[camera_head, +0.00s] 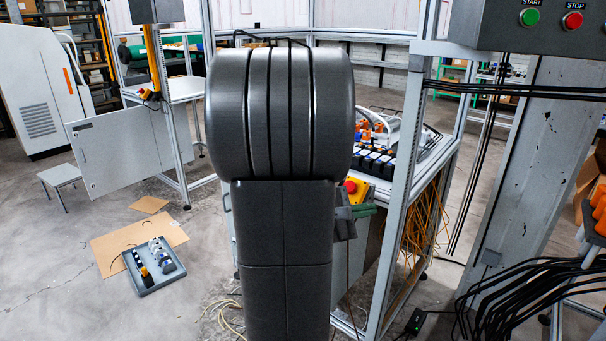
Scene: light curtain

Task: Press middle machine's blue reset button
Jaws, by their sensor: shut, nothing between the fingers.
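A machine with an aluminium frame (400,190) stands in the middle, largely covered by my own dark grey arm. A yellow box with a red mushroom button (350,186) shows on its front, just right of my arm. I see no blue button; that part of the front may be behind my arm. My gripper cannot be made out; a small grey part beside the arm, below the yellow box, is too covered to identify.
A grey control box with a green START button (529,17) and a red STOP button (572,20) hangs at upper right. Black cables (520,290) run below it. A grey tray (155,285) lies on cardboard at left. A cabinet door (130,150) stands open.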

